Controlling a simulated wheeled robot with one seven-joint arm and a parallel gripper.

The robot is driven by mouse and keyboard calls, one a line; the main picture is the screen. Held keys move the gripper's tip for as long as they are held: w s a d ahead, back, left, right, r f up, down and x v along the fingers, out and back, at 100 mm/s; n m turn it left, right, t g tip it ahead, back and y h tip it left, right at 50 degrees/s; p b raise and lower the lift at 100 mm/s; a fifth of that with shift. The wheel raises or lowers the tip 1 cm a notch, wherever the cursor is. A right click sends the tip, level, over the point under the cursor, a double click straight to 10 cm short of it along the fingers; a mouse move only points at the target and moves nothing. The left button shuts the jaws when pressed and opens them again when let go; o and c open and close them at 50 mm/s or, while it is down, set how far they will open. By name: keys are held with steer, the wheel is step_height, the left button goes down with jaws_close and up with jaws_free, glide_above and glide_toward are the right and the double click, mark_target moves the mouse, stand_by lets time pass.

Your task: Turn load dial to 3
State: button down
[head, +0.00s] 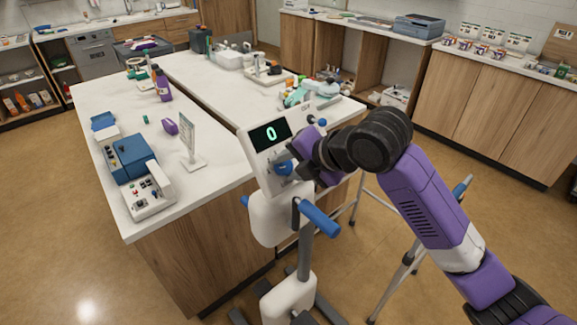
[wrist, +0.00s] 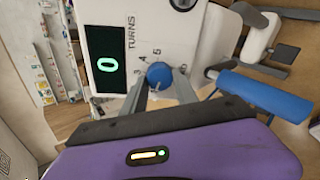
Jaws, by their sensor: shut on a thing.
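The load dial is a round blue knob (wrist: 159,75) on the white console (wrist: 185,30) of an exercise machine. Small scale digits are printed beside it in the wrist view; I cannot tell which one the knob points to. The dial also shows in the head view (head: 282,168), partly hidden by my gripper. My gripper (wrist: 161,84) has its two fingers on either side of the dial and is shut on it. The console's display (wrist: 105,64) reads 0 in green, and it shows in the head view (head: 270,134) too.
A blue handle (head: 319,217) sticks out below the console, close under my arm. The long white counter (head: 217,170) stands behind and left of the machine, with a blue and white device (head: 133,157) on it. A walking frame (head: 402,270) stands right. Floor at left is clear.

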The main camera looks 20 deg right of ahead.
steer(key=m, duration=0.7)
steer(key=shift+m+y, duration=0.3)
steer(key=shift+y, duration=0.1)
steer(key=m+p, duration=0.1)
steer(key=m, duration=0.2)
steer(key=shift+t, duration=0.3)
steer(key=shift+d+m+p, duration=0.15)
steer(key=shift+m+p, duration=0.6)
steer(key=shift+m, duration=1.25)
steer(key=c, duration=0.9)
jaws_free()
steer(key=shift+c, duration=0.2)
steer(key=shift+r, duration=0.1)
